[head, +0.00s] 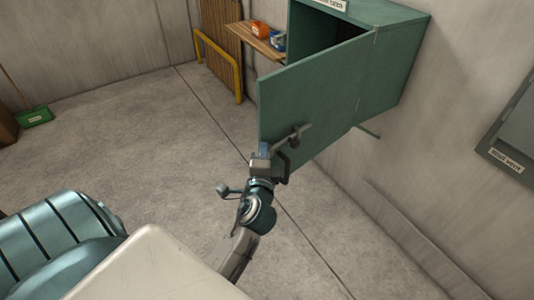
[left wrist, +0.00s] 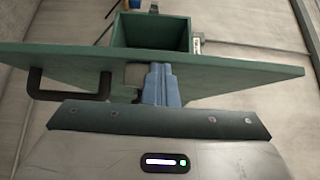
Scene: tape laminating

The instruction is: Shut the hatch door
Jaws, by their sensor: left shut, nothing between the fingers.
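The green hatch door (head: 315,95) stands open, swung out from the green cabinet (head: 395,75) on the wall; its hinged edge is on the right. In the left wrist view the door (left wrist: 225,72) spans the picture, with the open cabinet box (left wrist: 150,32) beyond. A dark loop handle (left wrist: 68,85) is on the door's near face, left of the fingers. My left gripper (head: 264,149) is shut and empty, at the door's lower free-edge side beside the handle. Its blue fingers (left wrist: 160,82) point at the door face; I cannot tell whether they touch. My right gripper is not in view.
A wooden shelf (head: 254,41) with an orange bin (head: 260,30) and a blue one is left of the cabinet. A yellow rail (head: 239,80) stands below. A grey wall panel (head: 515,130) is at the right. The floor (head: 150,130) left of the door is clear.

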